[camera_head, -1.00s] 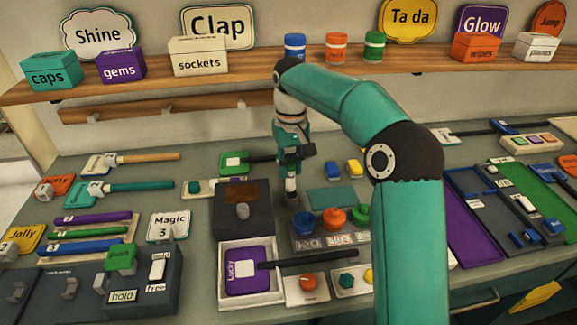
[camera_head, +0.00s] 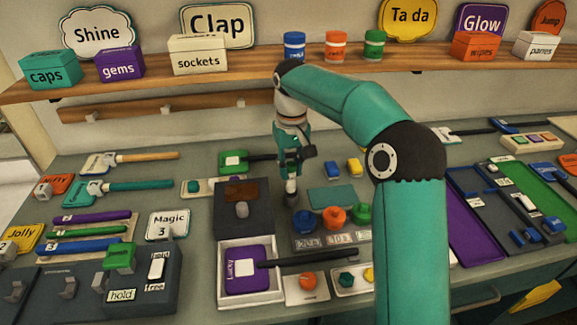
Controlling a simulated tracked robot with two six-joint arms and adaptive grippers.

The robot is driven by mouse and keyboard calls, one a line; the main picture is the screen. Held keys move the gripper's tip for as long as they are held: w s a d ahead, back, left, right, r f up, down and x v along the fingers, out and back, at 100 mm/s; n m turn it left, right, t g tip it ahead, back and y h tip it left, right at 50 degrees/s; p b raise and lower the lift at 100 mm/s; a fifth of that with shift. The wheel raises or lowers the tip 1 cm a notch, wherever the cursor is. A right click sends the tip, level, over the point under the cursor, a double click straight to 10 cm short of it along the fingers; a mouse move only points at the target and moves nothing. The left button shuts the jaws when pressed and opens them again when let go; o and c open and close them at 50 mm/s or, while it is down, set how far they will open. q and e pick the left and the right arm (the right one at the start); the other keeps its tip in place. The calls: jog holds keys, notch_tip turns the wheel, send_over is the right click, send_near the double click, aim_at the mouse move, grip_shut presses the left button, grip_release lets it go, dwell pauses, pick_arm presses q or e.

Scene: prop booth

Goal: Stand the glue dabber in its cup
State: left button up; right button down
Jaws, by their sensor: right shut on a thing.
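My right gripper (camera_head: 291,166) hangs pointing down at the middle of the bench, behind my teal arm's bend. It is shut on a small, slim grey piece (camera_head: 291,186), which I take to be the glue dabber; the fingers hide most of it. The piece is roughly upright. Its lower end is at a small dark shape just right of the dark box with a brown pad (camera_head: 258,218). I cannot tell whether that shape is the cup or whether the dabber is inside it. My left gripper is not in view.
A green paddle (camera_head: 233,161) with a dark handle lies just behind and left of the gripper. Orange (camera_head: 334,215) and other coloured knobs stand in front right. A white tray with a purple paddle (camera_head: 243,270) lies in front. A wooden shelf (camera_head: 255,72) runs behind.

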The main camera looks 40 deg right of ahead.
aim_at(291, 178)
jog(key=shift+p, duration=0.3)
jog(key=shift+f, duration=0.1)
dwell(0.6)
jog(key=shift+f+b, duration=0.6)
jog(key=shift+f, duration=0.2)
jog(key=shift+f, duration=0.6)
dwell(0.4)
jog(key=shift+f+b, duration=0.3)
jog(key=shift+f, duration=0.05)
dwell(0.9)
dwell(0.9)
jog(key=c, duration=0.7)
grip_release()
